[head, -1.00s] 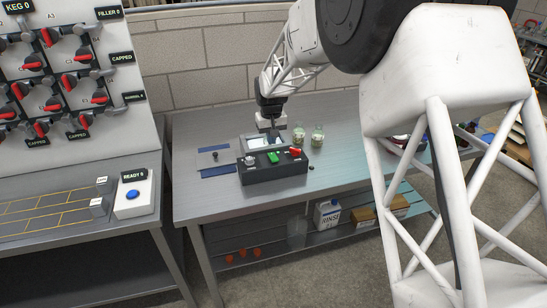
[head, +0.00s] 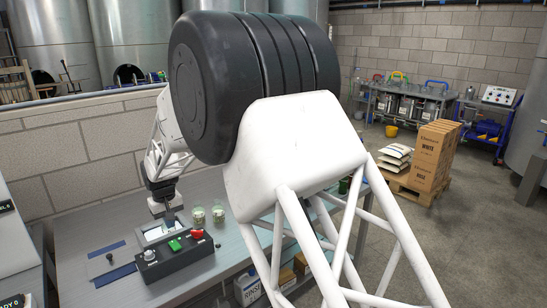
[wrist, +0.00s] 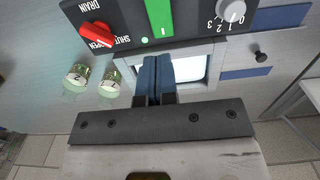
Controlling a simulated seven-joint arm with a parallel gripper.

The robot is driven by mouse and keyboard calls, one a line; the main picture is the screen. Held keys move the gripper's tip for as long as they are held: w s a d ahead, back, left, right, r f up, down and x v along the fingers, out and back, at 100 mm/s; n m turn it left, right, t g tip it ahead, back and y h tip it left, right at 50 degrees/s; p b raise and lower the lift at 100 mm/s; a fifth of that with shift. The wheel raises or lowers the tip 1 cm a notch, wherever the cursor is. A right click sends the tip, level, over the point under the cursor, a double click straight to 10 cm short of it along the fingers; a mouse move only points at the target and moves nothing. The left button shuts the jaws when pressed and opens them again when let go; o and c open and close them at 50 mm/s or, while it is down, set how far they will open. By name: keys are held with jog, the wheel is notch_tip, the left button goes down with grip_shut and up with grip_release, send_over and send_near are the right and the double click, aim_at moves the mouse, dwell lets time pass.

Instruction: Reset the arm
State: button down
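My gripper (head: 170,217) hangs pointing down behind a dark control box on the metal table. In the wrist view its two blue fingers (wrist: 157,80) are together, with nothing visible between them, above a pale framed plate (wrist: 188,70). The control box (head: 170,262) carries a red DRAIN handle (wrist: 97,35), a green switch (wrist: 159,17) and a grey knob (wrist: 232,11) marked 0 to 3. The fingers appear clear of these controls. My arm's large joint and white links cover much of the head view.
Two glass jars (head: 198,216) (head: 218,212) stand beside the gripper on the table. Blue strips (head: 120,274) and a small black knob (head: 110,258) lie left of the box. A brick wall (head: 85,160) runs behind. A pallet with boxes (head: 432,160) stands far right; floor between is open.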

jog(key=s+d+r+m, duration=0.1)
jog(key=s+d+r, duration=0.35)
jog(key=d, duration=0.75)
jog(key=s+d+r+m+t, duration=0.1)
jog(key=s+d+r+m, duration=0.1)
jog(key=d+r, duration=0.75)
jog(key=s+d+r+m, duration=0.1)
jog(key=s+d+r, duration=0.2)
jog(key=d, duration=1.2)
jog(key=s+d+r+m+t, duration=0.1)
jog(key=s+d+r+m, duration=0.15)
jog(key=s+d, duration=1.15)
jog(key=s+d+f+m, duration=0.2)
jog(key=s+d+f, duration=0.2)
jog(key=s+d, duration=0.5)
jog(key=s, duration=0.5)
jog(key=shift+s+m+t, duration=0.25)
jog(key=shift+m+t, duration=0.05)
jog(key=shift+m, duration=0.05)
